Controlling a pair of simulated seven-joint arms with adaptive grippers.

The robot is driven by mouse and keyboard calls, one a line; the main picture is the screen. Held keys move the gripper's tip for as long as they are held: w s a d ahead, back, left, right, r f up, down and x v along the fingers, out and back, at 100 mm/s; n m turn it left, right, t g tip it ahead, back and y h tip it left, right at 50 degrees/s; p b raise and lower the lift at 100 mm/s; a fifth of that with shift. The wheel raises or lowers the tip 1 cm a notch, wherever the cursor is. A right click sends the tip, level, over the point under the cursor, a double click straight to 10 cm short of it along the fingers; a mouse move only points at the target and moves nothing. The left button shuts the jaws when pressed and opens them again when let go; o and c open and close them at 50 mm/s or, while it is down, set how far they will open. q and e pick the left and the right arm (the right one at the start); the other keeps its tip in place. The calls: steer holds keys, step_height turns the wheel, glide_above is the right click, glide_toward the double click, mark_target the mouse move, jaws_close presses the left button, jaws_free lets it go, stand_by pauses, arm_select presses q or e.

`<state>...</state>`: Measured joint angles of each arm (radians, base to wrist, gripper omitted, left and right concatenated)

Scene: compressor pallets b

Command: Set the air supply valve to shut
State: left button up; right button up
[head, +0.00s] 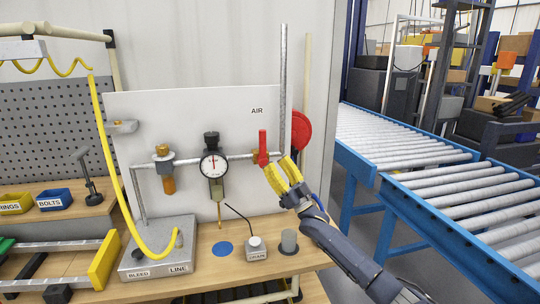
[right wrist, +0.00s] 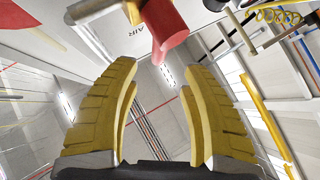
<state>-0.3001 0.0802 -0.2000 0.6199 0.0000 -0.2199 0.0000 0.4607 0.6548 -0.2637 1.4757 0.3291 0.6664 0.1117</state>
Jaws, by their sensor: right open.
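The air supply valve has a red lever handle (head: 263,146) on the horizontal pipe, under the word AIR on the white panel. The lever stands upright, across the pipe. In the right wrist view the red lever (right wrist: 163,30) is at the top middle, beyond the fingertips. My right gripper (head: 279,166), with yellow fingers, is just right of and below the lever. In the right wrist view its fingers (right wrist: 160,68) are spread apart with nothing between them, and they look apart from the lever. My left gripper is not in view.
A pressure gauge (head: 214,165) hangs on the pipe left of the valve. A red round reel (head: 301,130) is behind the panel's right edge. A yellow hose (head: 108,150) runs down to the bleed line box (head: 158,250). A drain button box (head: 256,250) and grey cup (head: 289,241) stand on the bench.

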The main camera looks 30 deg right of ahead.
steer(key=shift+v, duration=1.4)
